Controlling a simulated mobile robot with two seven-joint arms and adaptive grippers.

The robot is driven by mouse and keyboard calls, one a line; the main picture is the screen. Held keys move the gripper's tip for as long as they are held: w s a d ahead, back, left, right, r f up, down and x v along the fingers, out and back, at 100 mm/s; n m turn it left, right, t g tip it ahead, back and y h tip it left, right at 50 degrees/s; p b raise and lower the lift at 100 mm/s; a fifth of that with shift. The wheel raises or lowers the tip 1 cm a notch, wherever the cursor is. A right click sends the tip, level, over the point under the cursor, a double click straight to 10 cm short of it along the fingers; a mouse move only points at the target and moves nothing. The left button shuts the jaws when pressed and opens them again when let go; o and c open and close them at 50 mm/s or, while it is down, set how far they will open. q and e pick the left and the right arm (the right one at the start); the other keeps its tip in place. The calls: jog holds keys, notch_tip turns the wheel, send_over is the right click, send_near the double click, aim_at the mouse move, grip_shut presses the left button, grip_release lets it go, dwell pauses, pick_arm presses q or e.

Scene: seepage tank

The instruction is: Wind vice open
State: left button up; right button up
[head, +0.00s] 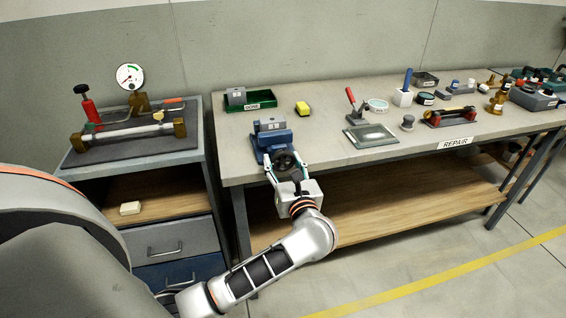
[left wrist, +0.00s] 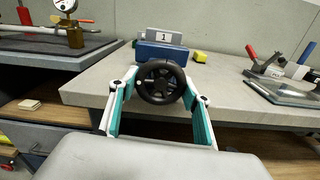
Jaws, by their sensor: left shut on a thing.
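The blue vice (head: 271,140) stands at the front left edge of the repair bench, with a grey block (head: 270,124) marked 1 at its top. Its black handwheel (head: 286,162) faces me, and it also shows in the left wrist view (left wrist: 161,83). My left gripper (head: 286,165) reaches up from below, with its two fingers on either side of the handwheel, shut on it. In the left wrist view the vice body (left wrist: 160,52) is behind the wheel. The jaw gap is hidden from both views. My right gripper is out of view.
A green tray (head: 262,104) with another grey block and a yellow block (head: 303,108) lie behind the vice. A glass plate (head: 370,136) and several tools stand to the right. A gauge rig (head: 130,133) sits on the left cabinet.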

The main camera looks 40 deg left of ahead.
pick_arm(q)
jog(key=shift+f+n+b, duration=0.35)
jog(key=shift+n+b, duration=0.25)
jog(key=shift+b, duration=0.3)
jog(key=shift+f+n+b, duration=0.1)
jog(key=shift+n+b, duration=0.9)
jog(key=shift+b, duration=0.15)
jog(key=shift+n+b, duration=0.3)
jog(key=shift+b, duration=0.05)
jog(key=shift+w+r+n+b, duration=0.1)
jog(key=shift+r+n+b, duration=0.1)
jog(key=shift+n+b, duration=0.5)
jog(key=shift+r+n, duration=0.15)
jog(key=shift+n, duration=0.15)
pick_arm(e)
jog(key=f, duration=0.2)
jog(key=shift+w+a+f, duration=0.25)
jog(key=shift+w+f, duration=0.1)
pick_arm(q)
jog(key=shift+r, duration=0.1)
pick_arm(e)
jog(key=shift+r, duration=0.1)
pick_arm(q)
jog(key=o, duration=1.1)
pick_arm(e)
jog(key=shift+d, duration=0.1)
pick_arm(q)
jog(key=shift+o, duration=0.2)
jog(key=shift+d, duration=0.15)
